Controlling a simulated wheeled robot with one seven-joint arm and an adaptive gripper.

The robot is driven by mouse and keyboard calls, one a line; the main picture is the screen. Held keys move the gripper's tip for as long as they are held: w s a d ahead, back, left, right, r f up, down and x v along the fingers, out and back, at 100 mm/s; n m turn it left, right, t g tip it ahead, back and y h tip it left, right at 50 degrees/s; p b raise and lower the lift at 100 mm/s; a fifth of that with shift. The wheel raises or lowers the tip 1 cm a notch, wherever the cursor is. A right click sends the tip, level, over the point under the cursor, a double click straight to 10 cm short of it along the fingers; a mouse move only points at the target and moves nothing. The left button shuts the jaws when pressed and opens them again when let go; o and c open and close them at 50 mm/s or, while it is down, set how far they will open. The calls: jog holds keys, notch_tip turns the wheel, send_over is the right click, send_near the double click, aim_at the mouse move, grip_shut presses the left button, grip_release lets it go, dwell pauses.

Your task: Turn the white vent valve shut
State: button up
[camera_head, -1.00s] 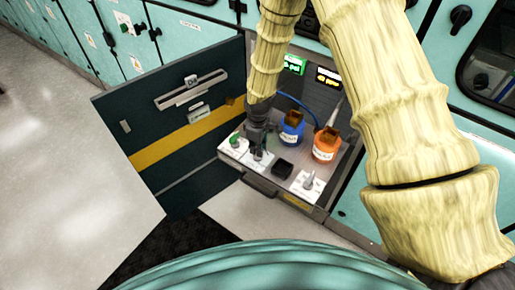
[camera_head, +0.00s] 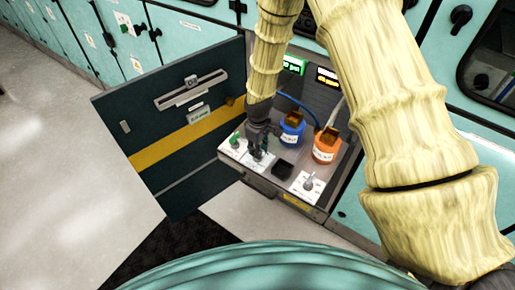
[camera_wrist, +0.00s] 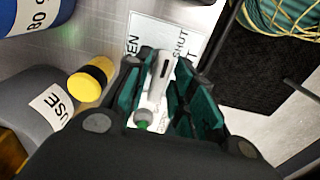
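The white vent valve (camera_wrist: 161,76) is a narrow white lever on a white plate marked OPEN and SHUT (camera_wrist: 180,42). In the wrist view its lever lies between my fingers and points up the picture, between the two words and nearer SHUT. My gripper (camera_wrist: 164,80) has its dark, green-sided fingers close along both sides of the lever and appears shut on it. In the head view my gripper (camera_head: 257,152) is down at the left part of the panel shelf, and it hides most of the valve. The lever's base is partly hidden.
A green knob (camera_head: 235,139) sits just left of my gripper. A blue container (camera_head: 292,130) and an orange container (camera_head: 326,147) stand behind and to the right. A black block (camera_head: 282,169) and another lever (camera_head: 309,183) are right. The open dark door (camera_head: 170,140) stands left.

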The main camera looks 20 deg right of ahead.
jog(key=shift+o, duration=0.2)
notch_tip(320, 180, up, 12)
dwell(0.9)
